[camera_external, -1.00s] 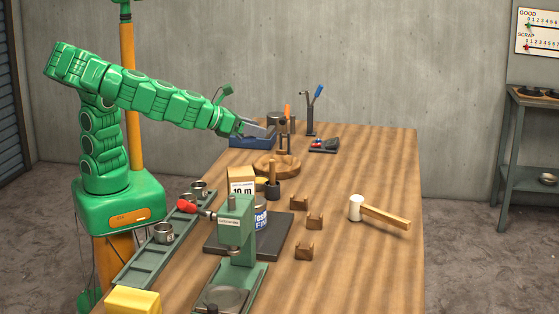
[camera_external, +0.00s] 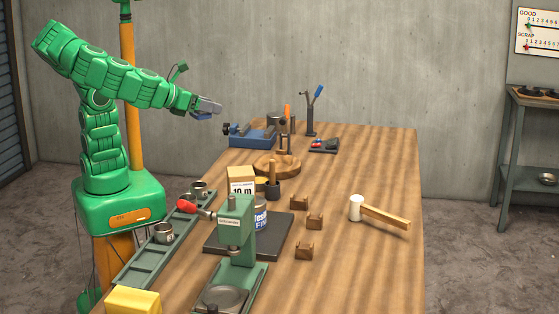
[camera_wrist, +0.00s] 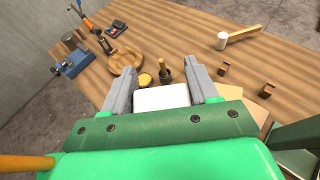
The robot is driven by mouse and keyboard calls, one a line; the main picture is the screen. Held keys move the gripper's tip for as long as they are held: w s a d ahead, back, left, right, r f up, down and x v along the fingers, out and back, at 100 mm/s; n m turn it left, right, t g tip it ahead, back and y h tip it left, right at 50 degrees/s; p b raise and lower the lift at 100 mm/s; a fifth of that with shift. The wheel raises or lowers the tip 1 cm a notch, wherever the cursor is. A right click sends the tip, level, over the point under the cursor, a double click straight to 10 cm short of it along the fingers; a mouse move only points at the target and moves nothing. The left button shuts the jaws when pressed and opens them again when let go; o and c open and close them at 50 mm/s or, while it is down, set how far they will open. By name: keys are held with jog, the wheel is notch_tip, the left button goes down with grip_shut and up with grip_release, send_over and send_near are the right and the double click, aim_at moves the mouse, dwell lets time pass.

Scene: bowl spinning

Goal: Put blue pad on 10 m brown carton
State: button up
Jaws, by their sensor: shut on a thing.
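My gripper (camera_external: 210,106) is raised in the air, left of the blue vise and clear of the table. It is shut on the blue pad (camera_external: 203,116), whose blue part shows below the fingers in the external view. In the wrist view my gripper (camera_wrist: 163,88) has a pale slab (camera_wrist: 162,98) between its two grey fingers; this looks like the pad's other side. The brown carton (camera_external: 240,174) marked 10 m stands on the table, lower right of my gripper in the external view. I cannot clearly make it out in the wrist view.
The blue vise (camera_external: 252,138) stands at the table's left edge. A round wooden piece (camera_external: 280,168) and a pot with a handle (camera_external: 273,188) are near the carton. A green press (camera_external: 235,245) and a can (camera_external: 261,216) stand in front. A mallet (camera_external: 380,212) lies right.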

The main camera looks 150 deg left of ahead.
jog(key=w+a+f, duration=0.4)
jog(key=w, duration=0.3)
send_over(247, 169)
notch_tip(247, 169, down, 6)
jog(key=shift+w+r, duration=0.1)
jog(key=shift+r, duration=0.15)
jog(key=shift+f, duration=1.6)
jog(key=o, duration=1)
jog(key=shift+f, duration=0.1)
jog(key=v, duration=1.2)
jog(key=shift+r, duration=0.2)
